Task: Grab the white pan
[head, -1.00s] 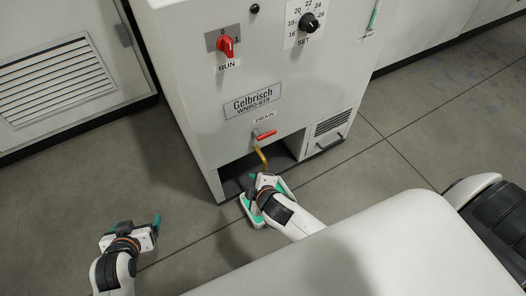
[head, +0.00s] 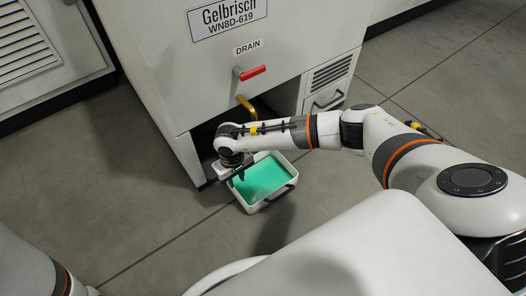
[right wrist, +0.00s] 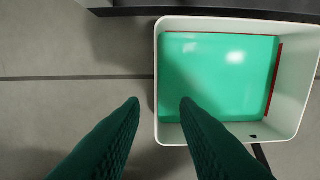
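The white pan (head: 277,199) is a square tray on the floor in front of the machine's lower opening, with a flat green surface inside. My right gripper (head: 235,174) is at its left far side. In the right wrist view the pan (right wrist: 307,95) fills the right half. The two dark green fingers of the right gripper (right wrist: 159,104) are spread apart, with the pan's left wall lying between their tips in the picture. I cannot tell whether they are around the wall or above it. My left gripper is out of view; only part of that arm shows at lower left.
The machine (head: 220,70) stands behind the pan, with a red drain lever (head: 253,73) and a yellow spout (head: 246,107) above the opening. A vented panel (head: 328,82) is to the right. The grey floor (head: 140,225) left of the pan is clear.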

